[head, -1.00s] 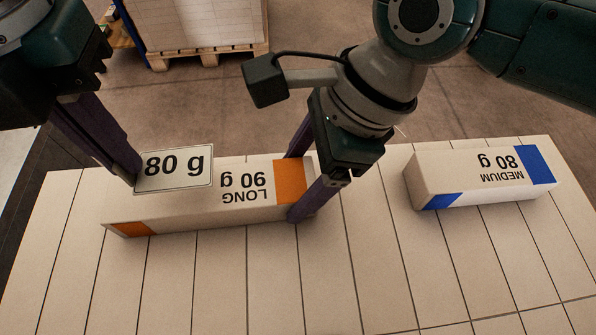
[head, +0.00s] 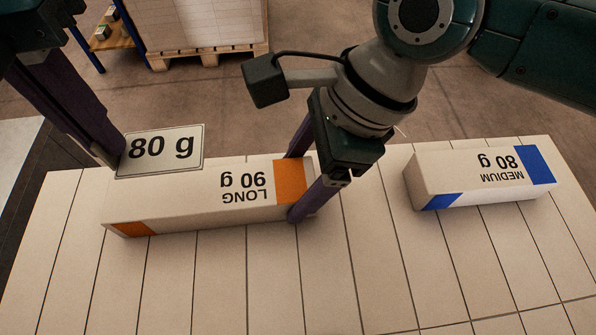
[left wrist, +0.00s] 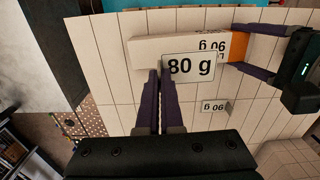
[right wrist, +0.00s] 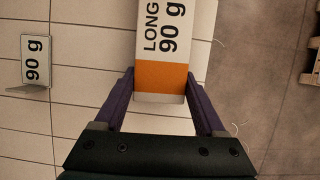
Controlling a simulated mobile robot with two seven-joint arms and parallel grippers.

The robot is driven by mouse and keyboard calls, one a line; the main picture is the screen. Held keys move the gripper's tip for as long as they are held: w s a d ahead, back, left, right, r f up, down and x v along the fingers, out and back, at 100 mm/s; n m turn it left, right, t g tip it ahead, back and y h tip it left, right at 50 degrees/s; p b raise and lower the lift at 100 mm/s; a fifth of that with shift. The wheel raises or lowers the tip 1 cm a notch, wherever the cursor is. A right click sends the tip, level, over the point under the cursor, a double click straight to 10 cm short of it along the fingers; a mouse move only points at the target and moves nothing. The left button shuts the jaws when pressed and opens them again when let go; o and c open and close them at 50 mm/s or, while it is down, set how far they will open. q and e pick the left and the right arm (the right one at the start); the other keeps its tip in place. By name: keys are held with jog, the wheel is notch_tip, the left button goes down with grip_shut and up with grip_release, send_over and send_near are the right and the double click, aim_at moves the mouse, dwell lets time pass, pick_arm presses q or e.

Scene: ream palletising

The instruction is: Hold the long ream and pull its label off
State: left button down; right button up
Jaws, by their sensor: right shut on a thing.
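The long ream (head: 205,205), white with orange ends and "LONG 90 g" print, lies on the slatted table (head: 265,285). My right gripper (head: 300,190) is shut across its right, orange end; the right wrist view shows the fingers (right wrist: 160,98) on both sides of it. The label (head: 160,151), a pale plate reading "80 g", is in my left gripper (head: 117,164), whose fingers are closed at its edge. The label appears raised off the ream, above its left part. In the left wrist view the label (left wrist: 190,67) covers part of the ream (left wrist: 150,48).
A medium ream (head: 470,178) with blue ends lies at the table's right. A small "90 g" sign (right wrist: 35,62) stands on the table, also visible in the left wrist view (left wrist: 214,106). A loaded pallet (head: 205,50) stands on the floor behind.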

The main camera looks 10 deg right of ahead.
jog(key=o, duration=1.5)
jog(key=shift+r, duration=0.1)
jog(key=v, duration=1.2)
